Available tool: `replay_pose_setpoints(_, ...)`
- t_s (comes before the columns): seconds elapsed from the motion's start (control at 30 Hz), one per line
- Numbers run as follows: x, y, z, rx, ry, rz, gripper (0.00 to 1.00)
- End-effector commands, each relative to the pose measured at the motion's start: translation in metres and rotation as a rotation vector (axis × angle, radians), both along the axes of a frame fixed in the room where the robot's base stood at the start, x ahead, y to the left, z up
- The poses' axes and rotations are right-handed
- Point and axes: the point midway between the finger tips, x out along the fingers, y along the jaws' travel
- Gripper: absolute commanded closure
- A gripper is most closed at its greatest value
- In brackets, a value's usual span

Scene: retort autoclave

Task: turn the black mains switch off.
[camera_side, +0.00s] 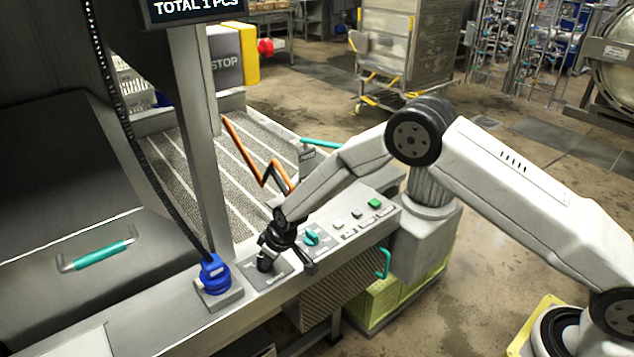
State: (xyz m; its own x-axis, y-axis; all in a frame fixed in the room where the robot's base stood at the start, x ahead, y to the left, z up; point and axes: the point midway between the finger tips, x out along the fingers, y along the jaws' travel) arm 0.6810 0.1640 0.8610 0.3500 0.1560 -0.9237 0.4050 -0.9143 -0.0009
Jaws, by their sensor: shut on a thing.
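The black mains switch (265,264) sits on a grey plate on the control ledge, at the left end of the row of controls. My gripper (273,259) is down at the plate and shut on the switch. The black fingers and wrist cover much of the switch, so which way its knob points cannot be told. The lettering on the plate is too small to read.
Right of my gripper are a teal rotary knob (311,237), pale buttons (338,224) and a green button (375,203). A blue connector (214,273) with a black cable stands close on the left. An orange zigzag bar (262,170) rises behind my wrist.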

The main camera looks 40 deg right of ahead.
Motion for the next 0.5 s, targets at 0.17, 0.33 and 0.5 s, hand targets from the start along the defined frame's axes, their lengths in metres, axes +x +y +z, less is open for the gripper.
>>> replay_pose_setpoints(0.17,0.0012,-0.0014,0.0005,0.000,-0.001,0.070,1.00)
replay_pose_setpoints(0.33,0.0017,-0.0024,0.0005,0.000,-0.001,0.139,1.00)
replay_pose_setpoints(0.5,0.0023,-0.0031,0.0006,0.000,-0.001,0.213,1.00)
